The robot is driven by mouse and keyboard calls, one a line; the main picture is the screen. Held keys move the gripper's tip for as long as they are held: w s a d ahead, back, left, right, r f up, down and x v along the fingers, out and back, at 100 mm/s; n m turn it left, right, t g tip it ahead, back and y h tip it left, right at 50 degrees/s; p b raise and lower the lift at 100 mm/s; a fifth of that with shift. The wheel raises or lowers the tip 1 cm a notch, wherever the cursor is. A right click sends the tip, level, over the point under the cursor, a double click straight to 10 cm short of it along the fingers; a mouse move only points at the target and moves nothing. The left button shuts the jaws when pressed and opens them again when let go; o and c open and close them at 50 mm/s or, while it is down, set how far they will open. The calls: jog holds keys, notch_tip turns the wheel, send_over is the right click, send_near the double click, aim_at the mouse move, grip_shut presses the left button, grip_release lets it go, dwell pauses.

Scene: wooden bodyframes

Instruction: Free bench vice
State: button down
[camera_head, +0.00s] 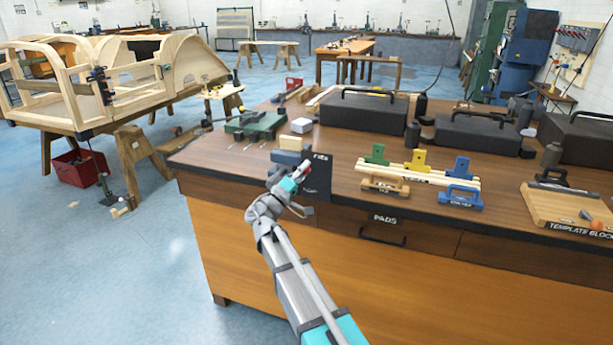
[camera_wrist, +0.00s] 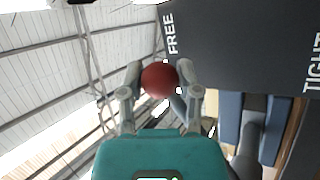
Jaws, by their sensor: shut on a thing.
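My gripper (camera_head: 303,169) is at the near edge of the workbench, by the dark upright plate (camera_head: 318,178) of the bench vice. In the wrist view my gripper (camera_wrist: 160,82) has both fingers shut on a red ball knob (camera_wrist: 160,78), which looks like the end of the vice handle. The plate (camera_wrist: 245,45) fills the upper right there, with FREE printed beside the knob and TIGHT at the far right. Blue vice jaws (camera_wrist: 230,115) show below the plate. In the head view a blue-grey block (camera_head: 288,158) is behind my gripper; the handle bar is mostly hidden.
On the workbench (camera_head: 235,160) stand black toolboxes (camera_head: 363,110), a wooden rack with coloured blocks (camera_head: 410,175) and a template tray (camera_head: 570,208). A wooden bodyframe (camera_head: 150,85) on trestles is at the left. The blue floor (camera_head: 100,270) at front left is clear.

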jog(key=shift+w+a+r+n+t+y+p, duration=0.15)
jog(key=shift+a+r+n+t+y, duration=0.45)
jog(key=shift+n, duration=0.45)
jog(key=shift+w+a+r+n+t+y+p, duration=0.1)
jog(key=shift+a+r+n+t+y+p, duration=0.25)
jog(key=shift+n+t, duration=0.6)
jog(key=shift+w+a+r+n+t+y, duration=0.1)
jog(key=shift+a+r+n+t+y, duration=0.35)
jog(key=shift+n, duration=0.75)
jog(key=shift+r, duration=0.1)
jog(key=shift+c, duration=1.5)
grip_release()
